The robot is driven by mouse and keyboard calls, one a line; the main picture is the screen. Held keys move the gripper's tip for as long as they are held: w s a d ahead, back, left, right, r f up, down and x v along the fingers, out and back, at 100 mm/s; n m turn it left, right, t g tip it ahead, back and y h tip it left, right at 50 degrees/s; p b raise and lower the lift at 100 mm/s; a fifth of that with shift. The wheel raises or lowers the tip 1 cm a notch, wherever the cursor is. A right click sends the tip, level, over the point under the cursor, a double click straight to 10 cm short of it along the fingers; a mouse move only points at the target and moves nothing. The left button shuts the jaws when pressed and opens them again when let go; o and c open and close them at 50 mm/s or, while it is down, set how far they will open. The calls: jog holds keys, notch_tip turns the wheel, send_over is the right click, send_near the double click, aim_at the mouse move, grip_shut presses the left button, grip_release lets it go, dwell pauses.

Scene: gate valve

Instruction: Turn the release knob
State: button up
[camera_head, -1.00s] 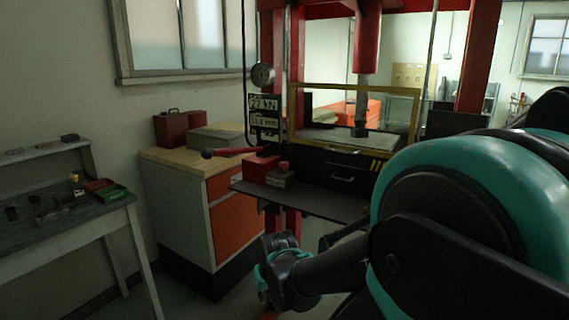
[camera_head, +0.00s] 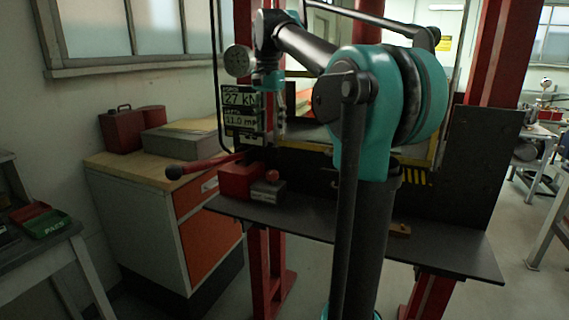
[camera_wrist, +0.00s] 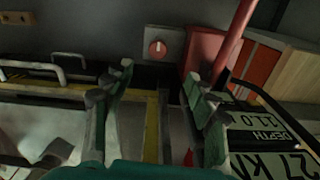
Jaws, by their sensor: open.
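The release knob (camera_head: 272,176) is a small red knob on a grey block beside the red pump body (camera_head: 239,178), on the dark shelf of the press. In the wrist view the knob (camera_wrist: 157,48) is round and red with a pale mark, facing the camera. My gripper (camera_wrist: 158,78) is open and empty, its two fingers spread to either side below the knob in that picture. In the head view my gripper (camera_head: 276,122) hangs above the knob, apart from it, in front of the display panel and partly hard to make out.
A red lever (camera_head: 205,165) with a black ball end sticks out left from the pump. The display panel (camera_head: 241,110) reads 27 kN and 11.0 mm. A yellow guard frame (camera_wrist: 152,125) and red press columns (camera_head: 490,50) stand close by. The shelf (camera_head: 450,247) is mostly clear.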

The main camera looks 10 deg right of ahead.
aim_at(272, 172)
jog(key=shift+m, duration=0.3)
jog(key=f, duration=1)
jog(key=w+f, duration=0.1)
jog(key=f, duration=0.4)
jog(key=shift+d+f, duration=0.15)
jog(key=shift+d, duration=0.25)
jog(key=shift+c, duration=0.2)
jog(key=c, duration=1.1)
